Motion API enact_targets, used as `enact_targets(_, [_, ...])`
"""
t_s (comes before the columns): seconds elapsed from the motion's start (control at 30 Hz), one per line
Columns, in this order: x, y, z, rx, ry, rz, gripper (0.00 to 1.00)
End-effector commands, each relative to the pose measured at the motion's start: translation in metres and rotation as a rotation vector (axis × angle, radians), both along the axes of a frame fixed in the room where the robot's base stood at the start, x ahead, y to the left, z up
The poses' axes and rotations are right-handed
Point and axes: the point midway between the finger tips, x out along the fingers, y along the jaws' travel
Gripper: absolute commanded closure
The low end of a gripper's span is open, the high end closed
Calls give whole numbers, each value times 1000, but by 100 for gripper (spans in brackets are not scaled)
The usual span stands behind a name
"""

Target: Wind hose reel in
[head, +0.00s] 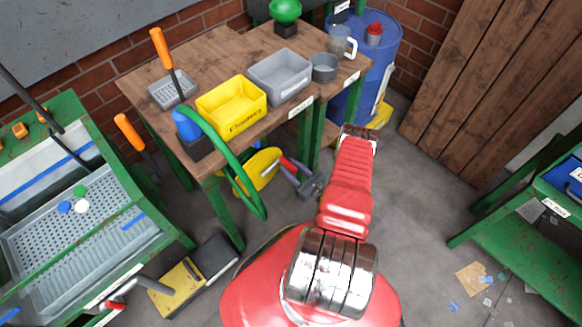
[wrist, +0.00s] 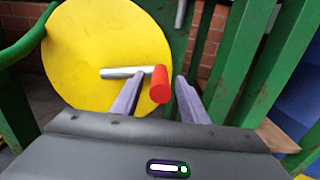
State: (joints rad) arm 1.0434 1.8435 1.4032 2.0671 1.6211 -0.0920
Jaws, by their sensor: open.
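The hose reel is a yellow disc (wrist: 95,40) with a silver crank bar (wrist: 122,72) and a red handle (wrist: 160,86) pointing toward the wrist camera. In the head view the yellow reel (head: 262,164) sits low under the wooden table, with the green hose (head: 232,158) looping down beside it. My gripper (wrist: 159,77) is open, its two purple-grey fingers on either side of the red handle in the wrist view, with gaps showing. In the head view my gripper (head: 299,178) is close to the red handle (head: 287,164); exact depth is unclear.
The wooden table (head: 215,48) above the reel bears a yellow bin (head: 232,108), a grey bin (head: 280,75) and other items. Its green legs stand close around the reel. A blue drum (head: 385,50) stands at the back, and a black-and-yellow pedal box (head: 190,275) is on the floor.

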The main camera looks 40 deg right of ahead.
Motion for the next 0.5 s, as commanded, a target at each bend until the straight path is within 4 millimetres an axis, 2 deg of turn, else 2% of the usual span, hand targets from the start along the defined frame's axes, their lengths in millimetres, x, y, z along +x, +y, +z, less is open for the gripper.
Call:
enact_targets(0.33, [4, 0, 0, 0, 0, 0, 60])
enact_targets(0.5, [4, 0, 0, 0, 0, 0, 71])
